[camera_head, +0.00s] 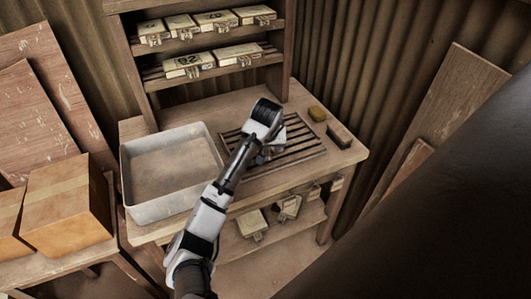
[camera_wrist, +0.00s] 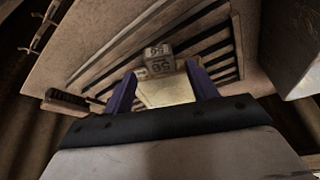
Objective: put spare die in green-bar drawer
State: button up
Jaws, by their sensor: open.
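My gripper (camera_wrist: 161,70) is open over the slatted rack, with its two purple fingers on either side of a pale cream die (camera_wrist: 168,93). A grey block with dark digits shows at the die's far end; the digits are hard to read. I cannot tell whether the fingers touch the die. Its near part is hidden by my gripper. In the camera_head view my wrist covers most of this spot. I cannot make out a drawer with a green bar in either view.
The slatted rack (camera_head: 300,151) lies on the bench, with a grey tray (camera_head: 160,212) to its left. A yellow sponge (camera_head: 317,113) and a brush (camera_head: 339,135) lie at right. Shelves behind hold several numbered dies (camera_head: 188,66). More dies (camera_head: 251,223) lie on the lower shelf.

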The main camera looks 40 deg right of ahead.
jog(key=b+v, duration=0.1)
jog(key=v, duration=0.8)
jog(key=shift+w, duration=0.1)
